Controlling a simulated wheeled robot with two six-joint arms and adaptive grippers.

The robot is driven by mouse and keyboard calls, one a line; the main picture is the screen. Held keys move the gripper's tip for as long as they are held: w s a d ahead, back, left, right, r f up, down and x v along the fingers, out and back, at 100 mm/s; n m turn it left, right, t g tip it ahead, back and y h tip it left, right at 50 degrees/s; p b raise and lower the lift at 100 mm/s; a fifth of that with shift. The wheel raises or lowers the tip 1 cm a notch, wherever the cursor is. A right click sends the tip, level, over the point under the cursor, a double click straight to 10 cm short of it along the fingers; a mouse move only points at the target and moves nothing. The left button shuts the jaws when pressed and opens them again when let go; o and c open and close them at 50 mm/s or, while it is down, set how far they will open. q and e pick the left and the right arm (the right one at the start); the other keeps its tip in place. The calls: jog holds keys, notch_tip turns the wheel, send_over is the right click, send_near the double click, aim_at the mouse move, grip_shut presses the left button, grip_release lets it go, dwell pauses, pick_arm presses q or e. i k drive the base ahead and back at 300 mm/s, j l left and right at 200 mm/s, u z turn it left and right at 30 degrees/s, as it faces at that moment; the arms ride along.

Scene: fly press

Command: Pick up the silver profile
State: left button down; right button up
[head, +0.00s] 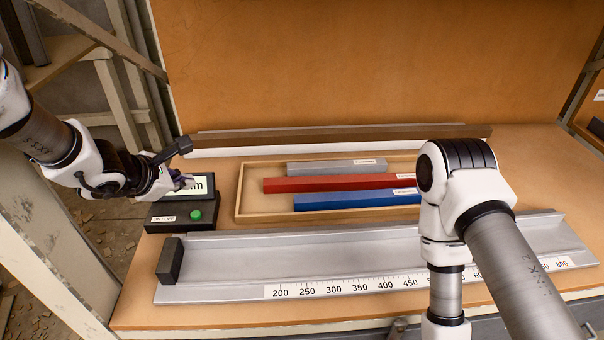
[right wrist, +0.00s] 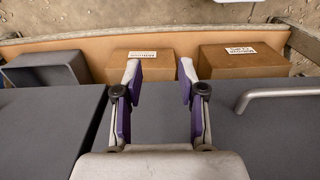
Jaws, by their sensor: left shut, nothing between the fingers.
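The silver profile (head: 337,167) is a short grey bar with a white label near its right end. It lies at the back of a shallow wooden tray (head: 241,192), behind a red profile (head: 325,184) and a blue profile (head: 350,200). My left gripper (head: 184,181) is shut and empty, in front of the display left of the tray and apart from the silver profile. My right gripper (right wrist: 160,70) is open and empty in the right wrist view, over a dark grey surface. My right arm hides the tray's right end in the head view.
A black control box (head: 170,226) with a green button stands left of the tray. A metal rail (head: 225,263) with a number scale and a black stop block (head: 170,261) lies in front. The right wrist view shows two labelled brown boxes (right wrist: 143,66) (right wrist: 240,62).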

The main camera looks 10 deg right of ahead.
aim_at(369, 165)
jog(key=i+j+z, duration=0.15)
jog(key=z, duration=0.25)
jog(key=i+j+z, duration=0.1)
jog(key=j+z, duration=0.15)
jog(key=z, duration=0.15)
